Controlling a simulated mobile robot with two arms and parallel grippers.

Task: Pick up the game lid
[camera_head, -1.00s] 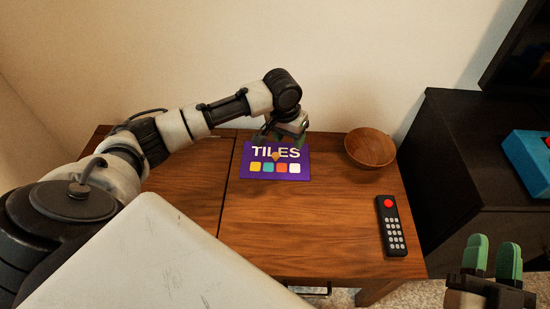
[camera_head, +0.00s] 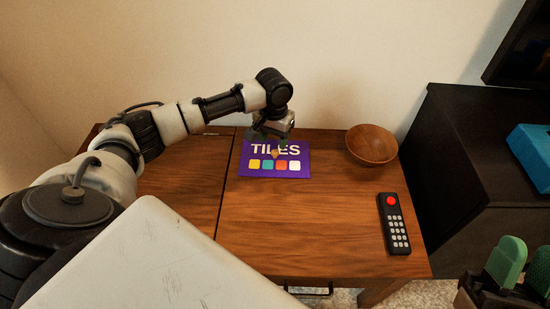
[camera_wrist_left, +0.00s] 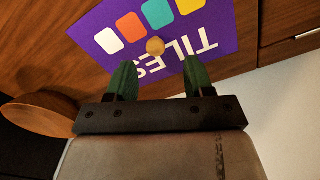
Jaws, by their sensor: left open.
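The game lid (camera_head: 260,173) is a flat purple panel marked TILES with a row of coloured squares. It lies on the wooden tabletop, and a small round wooden knob (camera_head: 275,154) stands on it. My left gripper (camera_head: 268,142) is open over the lid's back part. In the left wrist view, the lid (camera_wrist_left: 185,54) fills the top middle. The knob (camera_wrist_left: 155,46) shows between and just beyond the open fingertips (camera_wrist_left: 160,63), apart from both. My right gripper (camera_head: 522,268) is open and empty at the lower right, away from the lid.
A wooden bowl (camera_head: 371,145) stands right of the lid. A black remote (camera_head: 394,224) lies nearer the tabletop's right edge. A dark cabinet (camera_head: 475,170) with a blue object (camera_head: 532,155) stands at the right. The tabletop (camera_head: 300,230) in front of the lid is clear.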

